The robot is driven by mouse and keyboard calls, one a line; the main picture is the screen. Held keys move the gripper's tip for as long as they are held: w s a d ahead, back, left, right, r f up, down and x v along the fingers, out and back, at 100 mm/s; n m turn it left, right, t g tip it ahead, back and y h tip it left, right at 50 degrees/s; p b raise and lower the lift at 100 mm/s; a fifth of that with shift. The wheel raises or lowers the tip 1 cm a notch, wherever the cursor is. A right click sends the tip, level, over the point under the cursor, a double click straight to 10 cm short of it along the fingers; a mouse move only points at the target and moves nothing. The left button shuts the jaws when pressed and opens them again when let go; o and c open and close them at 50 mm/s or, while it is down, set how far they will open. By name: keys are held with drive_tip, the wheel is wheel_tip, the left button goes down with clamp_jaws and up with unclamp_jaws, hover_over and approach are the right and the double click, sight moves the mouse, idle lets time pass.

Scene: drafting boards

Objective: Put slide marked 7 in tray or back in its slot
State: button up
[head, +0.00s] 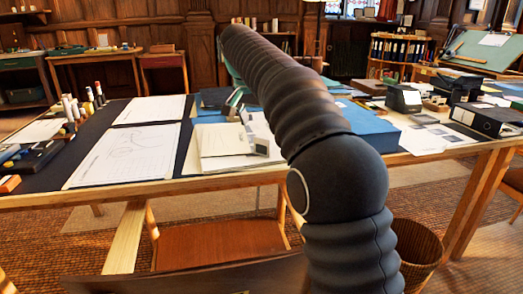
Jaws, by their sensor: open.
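My gripper (240,108) shows small and partly hidden behind my arm, over the middle of the table near some papers; it is open and I see nothing between its fingers. A small grey square piece (261,146) with a pale edge is by the white folder, below my gripper; it may be a slide, but no number is readable. Several flat grey squares (438,130) lie on white paper at the right and look like slides; their marks are too small to read. I cannot make out which one is marked 7, nor pick out its tray or slot for certain.
Bottles and markers (75,108) stand at the left. A chair (220,243) and wicker basket (417,248) are in front.

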sight(261, 139)
drive_tip(key=shift+a+b+x, duration=0.15)
drive_tip(key=shift+b+x, duration=0.1)
drive_tip(key=shift+x, duration=1.6)
drive_tip(key=shift+a+b+x, duration=0.15)
drive_tip(key=shift+b+x, duration=0.1)
drive_tip(key=shift+x, duration=1.55)
drive_tip(key=shift+w, duration=0.15)
drive_tip(key=c, duration=0.9)
drive_tip(key=shift+r, duration=0.15)
